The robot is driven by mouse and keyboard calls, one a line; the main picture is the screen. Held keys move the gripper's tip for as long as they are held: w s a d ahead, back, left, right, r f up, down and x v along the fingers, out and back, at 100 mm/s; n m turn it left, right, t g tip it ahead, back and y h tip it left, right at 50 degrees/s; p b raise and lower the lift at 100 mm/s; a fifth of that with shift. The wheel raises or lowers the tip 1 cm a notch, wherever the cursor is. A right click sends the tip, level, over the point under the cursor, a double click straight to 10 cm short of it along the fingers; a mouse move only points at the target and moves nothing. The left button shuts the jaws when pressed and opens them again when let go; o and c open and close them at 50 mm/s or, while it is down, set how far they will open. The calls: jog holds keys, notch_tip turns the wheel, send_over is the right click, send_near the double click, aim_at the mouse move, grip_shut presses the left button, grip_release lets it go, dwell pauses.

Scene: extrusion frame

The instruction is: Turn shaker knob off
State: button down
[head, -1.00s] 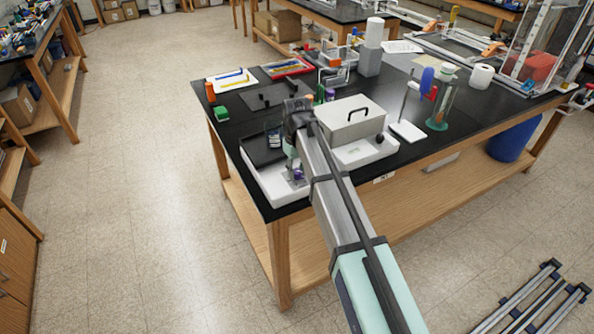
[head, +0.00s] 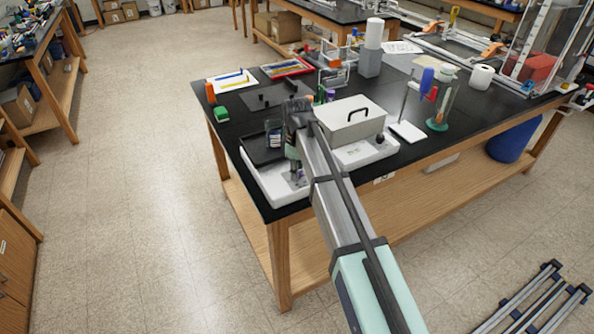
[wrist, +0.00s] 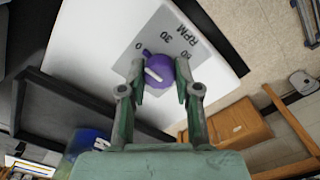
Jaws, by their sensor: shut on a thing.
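The shaker (head: 262,185) is a white base with a dark tray on top, at the near left corner of the black bench. In the wrist view its purple knob (wrist: 158,68) sits on a grey dial plate (wrist: 172,42) marked 0, 30, 60 and RPM. My gripper (wrist: 160,76) is shut on the knob, one finger on each side. A small purple tip of the knob points towards the 0 mark. A white mark shows on the knob's face. In the head view my arm and gripper hide most of the knob.
A grey lidded box (head: 348,122) with a black handle stands right of my arm. A green block (head: 221,114) and an orange bottle (head: 210,92) stand at the bench's left edge. The floor left of the bench is clear.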

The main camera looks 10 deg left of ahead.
dwell(0.3)
jog(key=c, duration=0.8)
grip_release()
notch_tip(320, 180, up, 12)
